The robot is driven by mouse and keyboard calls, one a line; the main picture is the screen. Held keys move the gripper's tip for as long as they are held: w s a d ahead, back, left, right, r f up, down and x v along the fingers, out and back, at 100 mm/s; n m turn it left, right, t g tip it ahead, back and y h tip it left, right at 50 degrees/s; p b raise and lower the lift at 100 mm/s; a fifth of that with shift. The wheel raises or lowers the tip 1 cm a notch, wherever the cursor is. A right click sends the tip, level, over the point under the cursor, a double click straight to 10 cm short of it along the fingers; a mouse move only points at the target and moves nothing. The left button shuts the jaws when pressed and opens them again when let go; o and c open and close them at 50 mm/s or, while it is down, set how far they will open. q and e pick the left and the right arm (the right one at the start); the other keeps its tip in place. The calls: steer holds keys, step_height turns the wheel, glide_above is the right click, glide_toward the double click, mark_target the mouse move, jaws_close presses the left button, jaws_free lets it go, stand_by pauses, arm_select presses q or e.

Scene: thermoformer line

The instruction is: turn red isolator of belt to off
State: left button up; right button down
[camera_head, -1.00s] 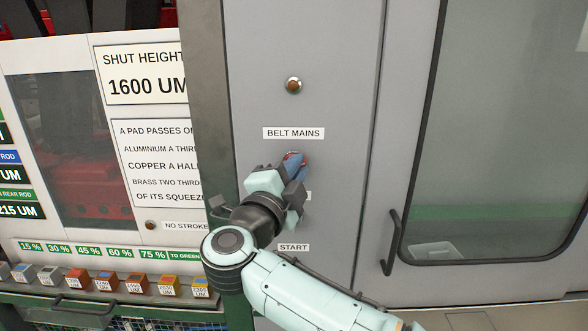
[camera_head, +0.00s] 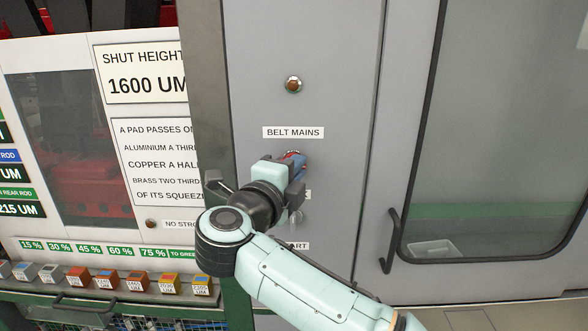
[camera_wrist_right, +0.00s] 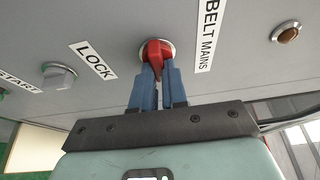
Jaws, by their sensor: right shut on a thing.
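The red isolator (camera_wrist_right: 154,53) sits on a round plate on the grey cabinet, beside the "BELT MAINS" label (camera_head: 293,132). In the head view only a bit of its red (camera_head: 292,154) shows above my gripper. My right gripper (camera_wrist_right: 157,72) has its blue fingers shut on the red handle in the wrist view. In the head view the right gripper (camera_head: 294,163) reaches the cabinet face just below the label. The handle's exact angle is hard to tell. My left gripper is not in view.
A brown round lamp (camera_head: 293,85) is above the label. Below the isolator are a "LOCK" label (camera_wrist_right: 92,60), a grey knob (camera_wrist_right: 59,75) and a START label. A door handle (camera_head: 391,241) stands out to the right.

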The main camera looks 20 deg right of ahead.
steer(key=c, duration=1.2)
jaws_free()
steer(key=shift+o, duration=0.2)
steer(key=b+v, duration=0.1)
steer(key=v, duration=1.2)
steer(key=shift+s+b, duration=0.25)
steer(key=shift+b, duration=0.15)
steer(key=shift+r, duration=0.1)
